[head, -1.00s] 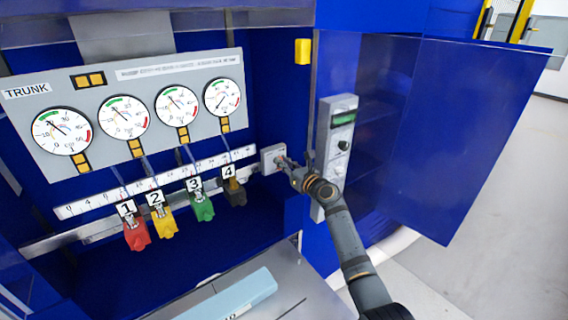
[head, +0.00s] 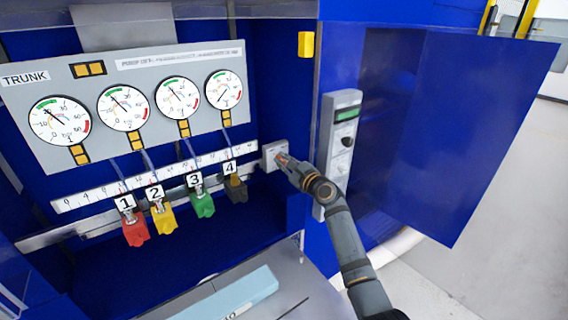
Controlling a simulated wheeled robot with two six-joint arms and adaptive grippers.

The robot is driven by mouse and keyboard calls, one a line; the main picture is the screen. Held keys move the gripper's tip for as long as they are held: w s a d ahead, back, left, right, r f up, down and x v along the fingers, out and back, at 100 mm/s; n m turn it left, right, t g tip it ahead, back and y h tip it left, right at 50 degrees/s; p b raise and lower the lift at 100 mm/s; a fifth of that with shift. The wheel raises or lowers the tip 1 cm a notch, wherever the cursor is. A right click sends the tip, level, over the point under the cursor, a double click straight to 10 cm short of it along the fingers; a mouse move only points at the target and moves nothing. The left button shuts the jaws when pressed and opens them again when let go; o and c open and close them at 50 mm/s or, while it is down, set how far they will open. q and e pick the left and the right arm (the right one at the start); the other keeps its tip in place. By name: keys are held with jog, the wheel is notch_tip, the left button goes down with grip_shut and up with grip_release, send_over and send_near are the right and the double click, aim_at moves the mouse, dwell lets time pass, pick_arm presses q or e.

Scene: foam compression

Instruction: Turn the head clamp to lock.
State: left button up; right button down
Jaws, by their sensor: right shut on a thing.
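The head clamp is a small light grey box (head: 270,156) at the right end of the ruled rail, inside the blue cabinet. My right gripper (head: 283,160) reaches in from the lower right. Its fingertips are at the front of the grey box and shut on the small part there, which they mostly hide. I cannot tell how far the clamp is turned. My left gripper is not in view.
A ruled white scale (head: 150,180) runs left of the clamp, with red (head: 135,233), yellow (head: 164,220), green (head: 203,205) and dark (head: 236,190) numbered blocks below. A gauge panel (head: 140,100) is above. A grey control box (head: 338,150) stands close beside my right arm. A blue door (head: 470,140) hangs open at right.

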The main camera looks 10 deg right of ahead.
jog(key=shift+f+n, duration=0.15)
jog(key=shift+n, duration=0.45)
jog(key=c, duration=1.4)
grip_release()
notch_tip(320, 180, up, 10)
jog(key=shift+r, duration=0.1)
